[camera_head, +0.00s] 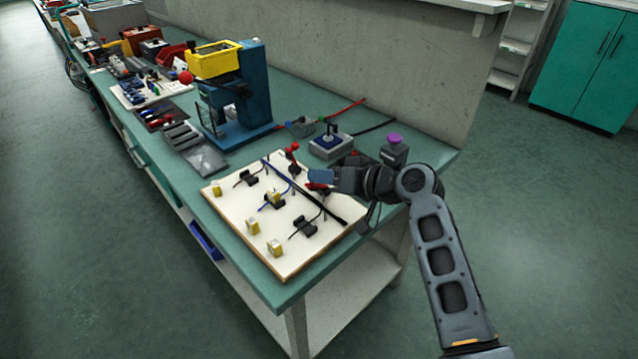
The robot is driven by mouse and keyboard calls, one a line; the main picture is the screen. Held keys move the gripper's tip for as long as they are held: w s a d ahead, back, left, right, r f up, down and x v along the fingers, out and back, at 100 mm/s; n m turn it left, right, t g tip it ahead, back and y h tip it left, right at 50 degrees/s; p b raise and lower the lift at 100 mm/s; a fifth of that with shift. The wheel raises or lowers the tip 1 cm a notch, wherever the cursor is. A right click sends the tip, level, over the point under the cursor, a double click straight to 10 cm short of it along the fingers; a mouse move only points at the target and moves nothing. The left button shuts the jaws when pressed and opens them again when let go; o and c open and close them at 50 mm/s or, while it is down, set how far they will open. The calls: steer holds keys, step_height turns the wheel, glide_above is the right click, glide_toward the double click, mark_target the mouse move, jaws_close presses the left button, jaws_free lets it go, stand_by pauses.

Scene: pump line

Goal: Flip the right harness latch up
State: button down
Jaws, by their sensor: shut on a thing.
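The harness board (285,268) is a cream panel on the near end of the green bench, with dark and blue cables and black clips on it. The left harness latch (291,148) is red and stands up at the board's far edge. The right harness latch (314,186) shows as a red piece at the board's right edge. My gripper (321,178) reaches in from the right and is shut on this right latch. The fingers hide much of the latch, so its exact angle is hard to tell.
Several yellow blocks (274,247) stand on the board's near left part. A grey box with a blue top (331,144) and a grey box with a purple button (394,150) stand behind my gripper. A blue press (235,110) stands farther left.

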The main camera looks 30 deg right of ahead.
steer(key=d+m+y, duration=0.1)
steer(key=d+m+b, duration=0.1)
steer(key=shift+w+r+m+y, duration=0.2)
steer(key=shift+w+m+y, duration=0.15)
steer(key=shift+m+y, duration=0.05)
steer(key=shift+w+d+m+t+y+b, duration=0.2)
steer(key=shift+d+m+y+b, duration=0.35)
steer(key=shift+m, duration=0.25)
steer(key=shift+w+d+m+t+y+b, duration=0.2)
steer(key=shift+d+m+y+b, duration=0.1)
steer(key=shift+d+m, duration=0.4)
steer(key=c, duration=1)
jaws_free()
steer(key=shift+a, duration=0.1)
steer(key=shift+b+v, duration=0.4)
steer(key=shift+v, duration=3.55)
